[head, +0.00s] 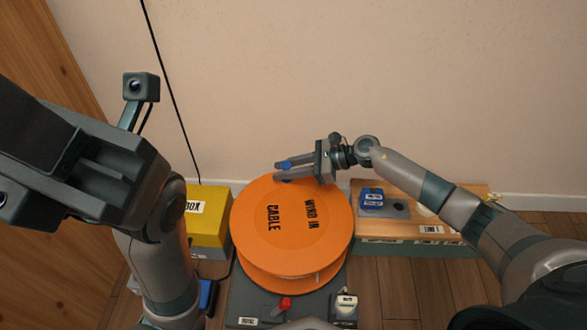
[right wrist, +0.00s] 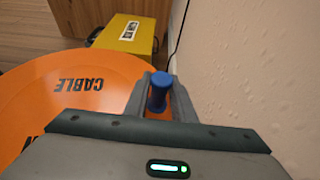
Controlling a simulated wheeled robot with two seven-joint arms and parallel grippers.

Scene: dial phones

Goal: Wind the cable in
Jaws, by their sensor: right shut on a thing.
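An orange cable reel (head: 290,225) marked "WIND IN" and "CABLE" lies flat on a dark base (head: 240,300) in the head view. Its orange disc also fills the left of the right wrist view (right wrist: 85,85). My right gripper (head: 283,171) is at the reel's far edge, shut on a blue handle (right wrist: 158,92) that stands up from the disc. The left arm comes in at the left; its gripper (head: 40,150) is high and close to the camera, and its fingertips are not clear. A black cable (head: 168,80) runs down along the wall to behind the yellow box.
A yellow box (head: 212,220) stands left of the reel. A wooden board (head: 400,232) with a blue block (head: 371,197) lies to the right. A red knob (head: 285,303) and a small labelled device (head: 345,305) sit at the base's front. The wall is close behind.

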